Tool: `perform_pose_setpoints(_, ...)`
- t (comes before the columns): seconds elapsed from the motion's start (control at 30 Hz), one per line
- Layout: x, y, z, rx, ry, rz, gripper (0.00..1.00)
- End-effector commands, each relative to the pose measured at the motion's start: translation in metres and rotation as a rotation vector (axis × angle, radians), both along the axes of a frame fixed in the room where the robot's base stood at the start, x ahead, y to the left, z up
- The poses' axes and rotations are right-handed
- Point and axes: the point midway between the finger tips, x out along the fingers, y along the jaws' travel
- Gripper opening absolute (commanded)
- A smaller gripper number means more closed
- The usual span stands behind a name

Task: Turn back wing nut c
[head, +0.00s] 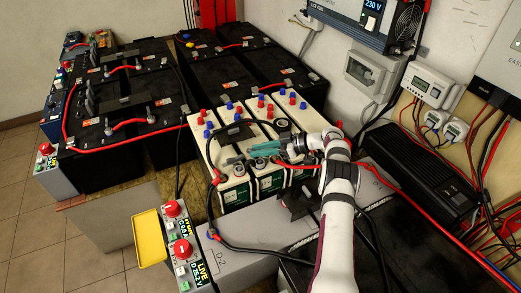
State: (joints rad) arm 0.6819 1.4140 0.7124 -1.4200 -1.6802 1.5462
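My gripper (250,155) reaches in from the right over the cream battery block (212,158). Its teal fingers point left, low over the battery tops. The fingers are small here, and I cannot tell whether they are apart or closed on something. Dark round fittings sit on the battery tops around the fingers. I cannot make out wing nut c or any letter marking it; it may be hidden by the fingers or too small to see.
Red and blue caps stand up from the cream batteries. Black batteries (215,75) with red cables stand behind and left. A black cable (212,205) loops at the block's front left. Control boxes with red knobs (172,208) and a yellow plate (150,237) stand in front.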

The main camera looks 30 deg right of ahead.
Motion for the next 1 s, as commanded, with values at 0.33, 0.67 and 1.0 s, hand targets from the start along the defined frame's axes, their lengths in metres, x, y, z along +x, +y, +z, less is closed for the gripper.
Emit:
perform_pose_setpoints(0.33,-0.004,-0.007,0.003,0.000,0.000,-0.006,0.28)
perform_pose_setpoints(0.67,-0.048,-0.066,0.033,-0.003,-0.003,-0.007,0.28)
perform_pose_setpoints(1.0,-0.085,-0.115,0.059,-0.001,-0.002,-0.002,0.28)
